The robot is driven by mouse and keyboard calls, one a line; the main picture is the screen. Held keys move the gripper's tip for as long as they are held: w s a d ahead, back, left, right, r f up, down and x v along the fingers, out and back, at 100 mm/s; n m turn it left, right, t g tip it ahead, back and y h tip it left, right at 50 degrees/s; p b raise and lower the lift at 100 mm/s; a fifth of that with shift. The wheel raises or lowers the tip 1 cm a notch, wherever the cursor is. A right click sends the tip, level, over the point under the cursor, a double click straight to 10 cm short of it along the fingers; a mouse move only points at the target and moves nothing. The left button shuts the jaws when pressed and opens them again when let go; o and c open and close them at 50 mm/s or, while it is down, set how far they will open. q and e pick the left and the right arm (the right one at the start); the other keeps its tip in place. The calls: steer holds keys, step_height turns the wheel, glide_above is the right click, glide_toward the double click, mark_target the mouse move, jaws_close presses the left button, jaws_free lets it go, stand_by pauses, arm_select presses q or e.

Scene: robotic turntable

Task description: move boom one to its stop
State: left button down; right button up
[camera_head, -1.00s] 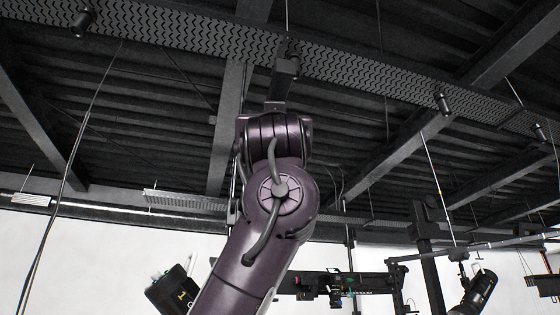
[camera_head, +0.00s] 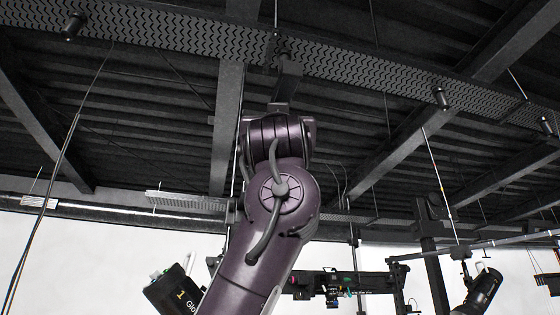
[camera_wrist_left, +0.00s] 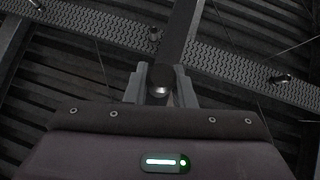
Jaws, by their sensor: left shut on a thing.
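My left arm rises through the middle of the head view. Its gripper (camera_head: 283,83) is high up and seen from behind, so its fingers are hard to make out there. In the left wrist view the left gripper (camera_wrist_left: 161,88) is shut on a dark bar (camera_wrist_left: 180,38), which runs up and away from between the fingers. The bar looks like part of a boom, but I cannot tell which one. My right gripper is not in view.
A perforated ceiling tray (camera_head: 170,35) with small cylindrical lamps crosses overhead, under dark beams. A black spotlight (camera_head: 484,290) hangs at the lower right. A dark rig (camera_head: 330,283) stands behind my arm. A thin cable (camera_head: 45,200) hangs at the left.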

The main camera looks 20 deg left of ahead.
arm_select(q)
steer(key=c, duration=1.3)
jaws_free()
steer(key=shift+a, duration=0.1)
steer(key=shift+o, duration=0.3)
steer(key=shift+f, duration=0.1)
steer(key=shift+s+f+b, duration=0.25)
steer(key=shift+f+b, duration=0.05)
steer(key=shift+b, duration=0.15)
steer(key=b+v, duration=0.5)
steer(key=v, duration=0.2)
